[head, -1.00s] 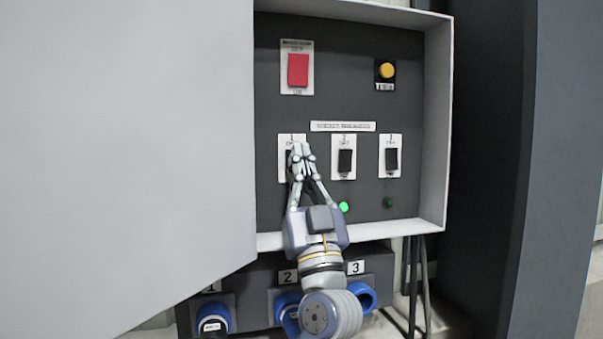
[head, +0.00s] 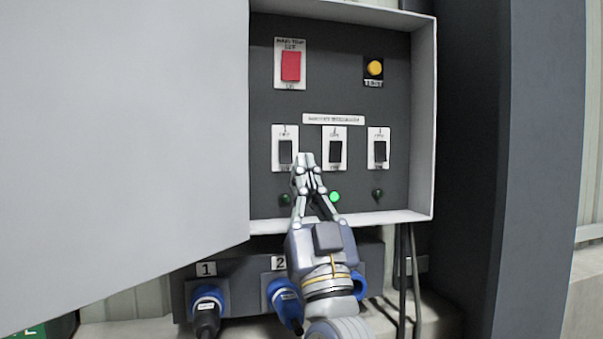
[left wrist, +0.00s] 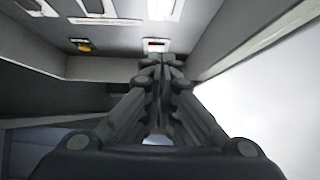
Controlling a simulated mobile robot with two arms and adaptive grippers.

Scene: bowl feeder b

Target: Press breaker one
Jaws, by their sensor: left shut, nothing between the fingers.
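Breaker one (head: 285,152) is the leftmost of three black rocker switches on white plates in the grey panel, marked 1. It is uncovered in the head view. The lamp under it (head: 285,199) is dark green and looks unlit. My left gripper (head: 304,160) is shut and empty. Its fingertips point up, just right of and slightly below breaker one, between it and breaker two (head: 335,152). Whether they touch the panel I cannot tell. The gripper also shows in the left wrist view (left wrist: 162,62), fingers together. My right gripper is not in view.
Breaker three (head: 380,152) stands to the right. A red switch (head: 290,66) and a yellow button (head: 375,68) sit above. The lamp under breaker two (head: 334,197) glows green. The open cabinet door (head: 120,130) blocks the left side. Blue plugs (head: 207,298) are below.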

